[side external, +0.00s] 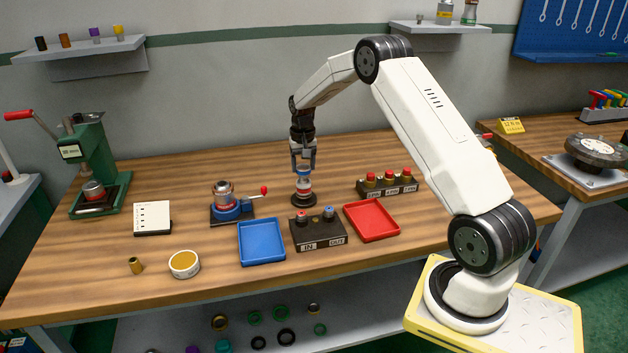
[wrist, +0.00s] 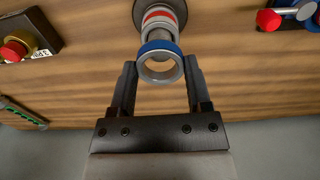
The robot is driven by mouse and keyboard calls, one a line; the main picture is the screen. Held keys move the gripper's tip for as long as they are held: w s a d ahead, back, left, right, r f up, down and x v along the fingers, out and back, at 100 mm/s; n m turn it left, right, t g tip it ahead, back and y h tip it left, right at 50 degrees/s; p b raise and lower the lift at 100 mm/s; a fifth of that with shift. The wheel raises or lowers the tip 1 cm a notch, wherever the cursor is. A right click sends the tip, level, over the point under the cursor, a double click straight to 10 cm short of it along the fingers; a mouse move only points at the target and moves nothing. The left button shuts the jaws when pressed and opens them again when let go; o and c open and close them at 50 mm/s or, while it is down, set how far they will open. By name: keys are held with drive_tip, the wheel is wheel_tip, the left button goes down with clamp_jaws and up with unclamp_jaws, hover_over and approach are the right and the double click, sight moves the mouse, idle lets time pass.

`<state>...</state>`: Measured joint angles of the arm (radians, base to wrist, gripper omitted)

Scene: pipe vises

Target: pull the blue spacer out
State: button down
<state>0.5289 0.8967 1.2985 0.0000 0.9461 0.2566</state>
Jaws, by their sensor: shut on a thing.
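My gripper (side external: 303,163) points down over a small round stand (side external: 304,200) in the middle of the bench. In the wrist view, my gripper's fingers (wrist: 160,66) are shut on the blue spacer (wrist: 158,47), a blue ring with a grey face and an open centre. Below the spacer is a stack with white and red bands (wrist: 160,17) on the dark base. The side view shows the red band (side external: 304,186) under the fingers. The fingers largely hide the spacer there, and I cannot tell whether it still touches the stack.
A blue tray (side external: 262,243), a black IN/OUT block (side external: 319,233) and a red tray (side external: 372,221) stand in front of the stand. A blue-based vise (side external: 231,207) with a red-knobbed lever is to its left. A block with red-capped fittings (side external: 388,184) is to its right.

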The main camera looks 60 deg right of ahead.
drive_tip(key=shift+r, duration=1.15)
